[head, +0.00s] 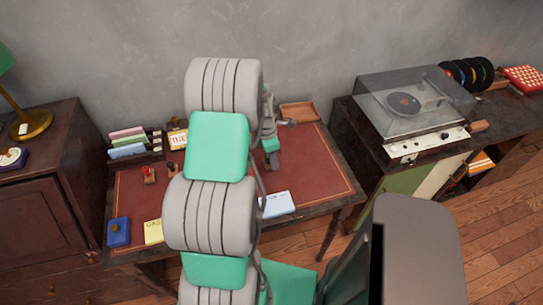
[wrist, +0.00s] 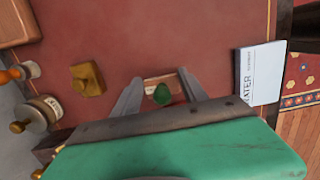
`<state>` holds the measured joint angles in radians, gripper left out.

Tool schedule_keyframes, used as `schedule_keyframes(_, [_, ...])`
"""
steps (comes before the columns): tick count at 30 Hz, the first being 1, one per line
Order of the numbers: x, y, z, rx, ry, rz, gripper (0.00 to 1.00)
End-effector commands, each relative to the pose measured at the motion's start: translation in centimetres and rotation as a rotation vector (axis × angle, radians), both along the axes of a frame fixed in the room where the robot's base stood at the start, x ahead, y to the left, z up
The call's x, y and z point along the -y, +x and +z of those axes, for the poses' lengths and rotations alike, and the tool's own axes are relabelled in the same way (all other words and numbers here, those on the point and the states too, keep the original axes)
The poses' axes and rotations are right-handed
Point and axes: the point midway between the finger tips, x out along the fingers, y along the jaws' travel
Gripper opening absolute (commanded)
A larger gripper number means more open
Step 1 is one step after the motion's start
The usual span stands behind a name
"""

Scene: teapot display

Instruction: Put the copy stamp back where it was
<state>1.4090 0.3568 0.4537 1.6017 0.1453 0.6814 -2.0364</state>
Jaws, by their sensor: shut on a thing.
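My gripper (wrist: 158,95) is shut on a small stamp with a round green knob (wrist: 162,95) and a light wooden and white base. The stamp sits between the two grey fingers over the red desk top. Its lettering is hidden, so I cannot read whether it says copy. In the head view my gripper (head: 274,163) is over the right part of the desk (head: 318,160), and the held stamp cannot be made out there. Two stamps with reddish handles, one nearer (head: 148,174) and one farther (head: 172,169), stand on the left part of the desk.
A wooden tray (head: 299,112) is at the desk's back right. A letter rack (head: 128,150), blue box (head: 118,232) and yellow pad (head: 153,232) are left.

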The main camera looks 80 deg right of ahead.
Motion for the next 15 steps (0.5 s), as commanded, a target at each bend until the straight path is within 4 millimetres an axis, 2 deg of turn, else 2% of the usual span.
schedule_keyframes(2, [-0.01,0.0,-0.41,-0.001,0.001,0.0,0.2])
schedule_keyframes(3, [-0.02,0.01,-0.26,0.0,0.0,0.0,0.54])
schedule_keyframes(10, [-0.03,0.01,-0.23,-0.001,0.001,0.0,0.72])
schedule_keyframes(15, [-0.03,0.02,-0.23,-0.001,0.001,0.0,0.72])
